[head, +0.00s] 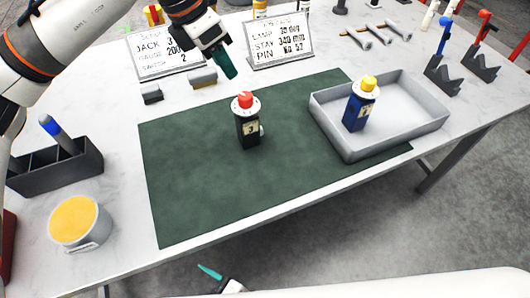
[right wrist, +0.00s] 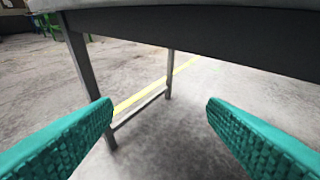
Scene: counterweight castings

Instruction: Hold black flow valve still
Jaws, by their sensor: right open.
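The black flow valve (head: 248,130) has a red knob and a pale label, and stands upright on the dark green mat (head: 190,185). My left gripper (head: 226,66) hangs above the table behind the valve, near the sign boards and clear of the valve. Its teal fingers overlap in the head view, so their gap is hidden. My right gripper (right wrist: 160,110) has its teal fingers wide apart with nothing between them. In the head view, its teal fingertip (head: 209,271) shows below the table's front edge. The right wrist view shows the table's underside and the floor.
A blue valve (head: 360,105) with a yellow knob stands in the grey tray (head: 432,124) on the right. A round tub (head: 88,240) with a yellow top and a dark divided box (head: 82,170) stand left. Two sign boards (head: 283,43) stand behind. The mat around the black valve is clear.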

